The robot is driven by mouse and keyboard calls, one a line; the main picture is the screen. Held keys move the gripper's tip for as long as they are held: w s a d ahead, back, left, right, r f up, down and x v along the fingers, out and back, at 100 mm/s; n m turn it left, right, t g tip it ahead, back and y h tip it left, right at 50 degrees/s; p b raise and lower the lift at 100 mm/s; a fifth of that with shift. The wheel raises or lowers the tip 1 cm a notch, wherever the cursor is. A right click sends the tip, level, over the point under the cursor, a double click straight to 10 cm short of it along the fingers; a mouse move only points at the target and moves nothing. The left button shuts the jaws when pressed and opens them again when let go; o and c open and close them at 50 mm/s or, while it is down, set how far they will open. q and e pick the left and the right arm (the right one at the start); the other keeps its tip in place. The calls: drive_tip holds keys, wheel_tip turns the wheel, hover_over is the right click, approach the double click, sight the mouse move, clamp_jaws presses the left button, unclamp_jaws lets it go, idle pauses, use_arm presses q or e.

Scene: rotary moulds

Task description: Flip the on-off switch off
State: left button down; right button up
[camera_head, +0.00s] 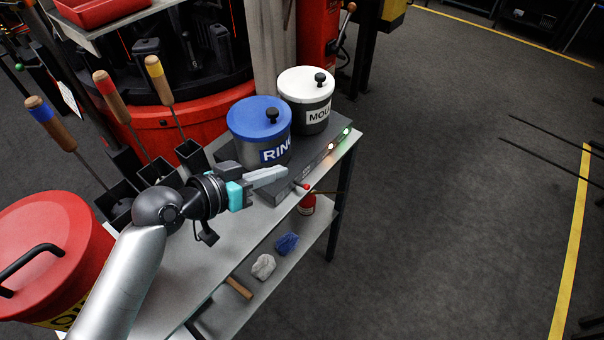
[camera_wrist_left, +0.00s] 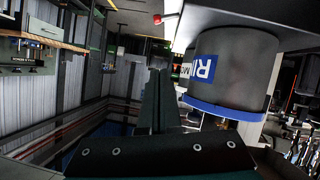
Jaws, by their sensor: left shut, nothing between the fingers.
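The on-off switch is a small lever with a red tip (camera_head: 306,187) on the front side of a dark grey box (camera_head: 312,170) on the table. The red tip also shows at the top of the left wrist view (camera_wrist_left: 158,19). My left gripper (camera_head: 285,173) reaches in from the left over the box's front edge. Its fingers are shut and empty, with the tips close to the switch, up and left of it in the head view. I cannot tell whether they touch it. In the left wrist view the shut fingers (camera_wrist_left: 158,64) point toward the red tip. My right gripper is not in view.
A red drum (camera_head: 50,245) and wooden-handled tools (camera_head: 112,95) are left. The floor right is mostly clear.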

use_arm(q)
drive_tip(key=b, duration=0.1)
hover_over(301, 185)
drive_tip(key=w, duration=0.1)
drive_tip(key=f, duration=0.2)
drive_tip(key=d+f, duration=0.1)
drive_tip(key=f, duration=0.1)
drive_tip(key=shift+w, duration=0.2)
drive_tip(key=shift+s+a+f, duration=0.1)
drive_tip(key=shift+s+f, duration=0.25)
drive_tip(key=shift+f, duration=0.2)
drive_tip(key=shift+s+a+f, duration=0.1)
drive_tip(key=shift+s+f, duration=0.2)
drive_tip(key=shift+f, duration=0.25)
drive_tip(key=shift+s+a+f, duration=0.2)
drive_tip(key=shift+s+f, duration=0.2)
drive_tip(key=shift+s, duration=0.05)
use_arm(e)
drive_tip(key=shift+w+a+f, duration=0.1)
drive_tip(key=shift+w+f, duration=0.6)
